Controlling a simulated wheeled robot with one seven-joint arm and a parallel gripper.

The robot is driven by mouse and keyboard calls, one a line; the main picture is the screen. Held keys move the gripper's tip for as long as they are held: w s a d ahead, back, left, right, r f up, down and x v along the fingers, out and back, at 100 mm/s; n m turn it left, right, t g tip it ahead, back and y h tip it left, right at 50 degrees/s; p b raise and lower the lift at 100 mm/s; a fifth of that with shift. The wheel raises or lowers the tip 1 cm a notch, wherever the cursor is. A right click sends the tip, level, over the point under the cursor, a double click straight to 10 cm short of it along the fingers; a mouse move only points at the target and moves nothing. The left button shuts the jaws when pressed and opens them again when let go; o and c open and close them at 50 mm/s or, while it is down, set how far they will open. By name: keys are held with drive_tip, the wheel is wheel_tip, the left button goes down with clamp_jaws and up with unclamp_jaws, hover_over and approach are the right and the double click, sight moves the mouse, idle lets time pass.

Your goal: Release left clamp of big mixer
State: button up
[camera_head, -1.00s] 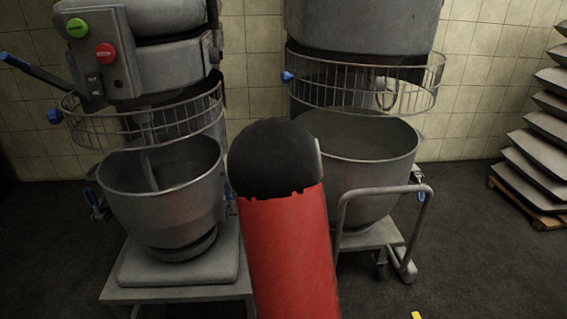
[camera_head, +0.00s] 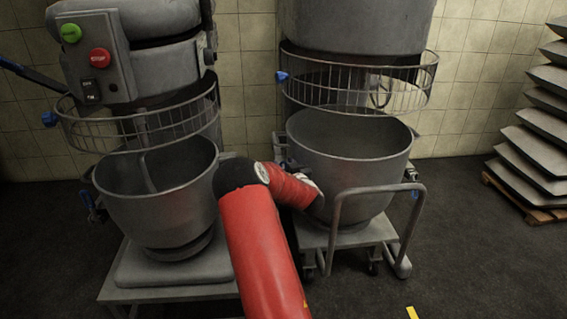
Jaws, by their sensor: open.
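The big mixer is on the right, with its grey bowl (camera_head: 350,140) under a wire guard (camera_head: 400,95). The bowl sits in a wheeled frame. The bowl's left clamp (camera_head: 291,163) shows only as a small dark piece at the bowl's left edge, partly behind my arm. The right clamp (camera_head: 411,174) has a blue handle. My red arm rises from the bottom, bends at a black joint and reaches right to the bowl's lower left side. Its wrist is pale there. My gripper's fingers cannot be made out; they are hidden beyond the wrist.
A smaller mixer stands at the left with its own bowl (camera_head: 160,200), guard, green button (camera_head: 70,33) and red button (camera_head: 101,62). A bent tube handle (camera_head: 378,190) rises in front of the big bowl. Stacked sacks (camera_head: 535,145) stand on a pallet at right. Right-hand floor is open.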

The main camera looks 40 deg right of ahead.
drive_tip(key=shift+w+d, duration=0.1)
drive_tip(key=shift+w, duration=0.45)
drive_tip(key=shift+c, duration=0.2)
clamp_jaws()
drive_tip(key=shift+f+b, duration=0.1)
drive_tip(key=shift+b, duration=0.25)
